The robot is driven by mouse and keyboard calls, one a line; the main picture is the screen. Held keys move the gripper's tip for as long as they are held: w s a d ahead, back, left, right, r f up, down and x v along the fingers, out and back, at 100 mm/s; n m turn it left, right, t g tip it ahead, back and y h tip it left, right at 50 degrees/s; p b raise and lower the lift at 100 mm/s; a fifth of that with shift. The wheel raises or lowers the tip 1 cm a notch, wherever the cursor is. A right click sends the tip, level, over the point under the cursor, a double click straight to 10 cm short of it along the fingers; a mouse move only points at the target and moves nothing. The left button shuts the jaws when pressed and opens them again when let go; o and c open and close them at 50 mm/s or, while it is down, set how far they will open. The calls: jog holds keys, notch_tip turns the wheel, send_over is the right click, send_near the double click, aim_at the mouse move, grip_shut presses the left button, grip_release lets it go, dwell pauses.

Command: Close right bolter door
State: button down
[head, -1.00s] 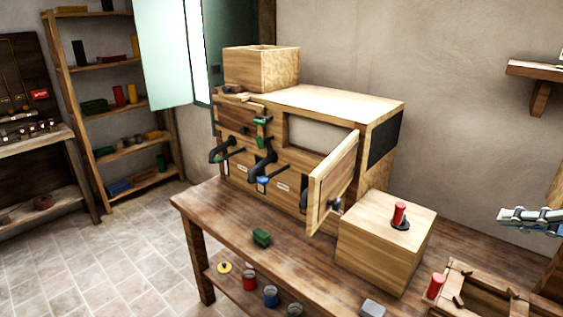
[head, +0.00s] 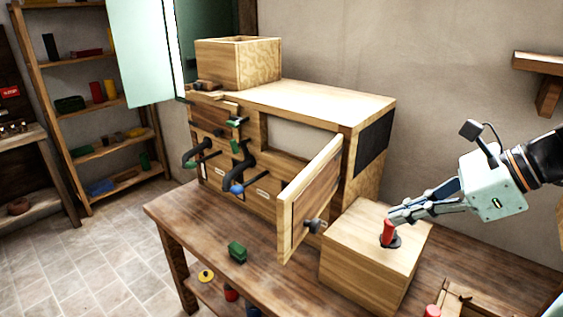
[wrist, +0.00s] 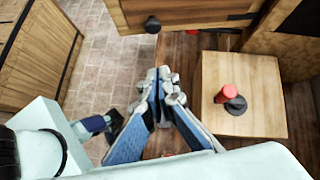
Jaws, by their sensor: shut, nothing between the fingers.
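The right bolter door (head: 312,198) is a wooden panel standing wide open, swung out from the right side of the wooden bolter cabinet (head: 320,100). Its dark round knob (head: 313,226) is on the face turned toward the wooden box. In the wrist view, the door (wrist: 190,14) spans the top, with a dark knob (wrist: 152,24) just beyond my fingertips. My gripper (head: 394,217) is shut and empty, right of the door in the head view. It also shows in the wrist view (wrist: 163,76), with a gap to the knob.
A wooden box (head: 365,262) stands right of the door, with a red-handled piece (head: 388,233) on top. In the wrist view this piece is apart from my fingers. A crate (head: 480,300) is at front right.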

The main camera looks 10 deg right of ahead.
jog(key=w+a+f+m, duration=0.1)
jog(key=w+a+f, duration=0.5)
jog(key=a, duration=0.4)
jog(key=shift+w+a+f, duration=0.15)
jog(key=shift+w+f, duration=0.2)
jog(key=shift+f, duration=0.2)
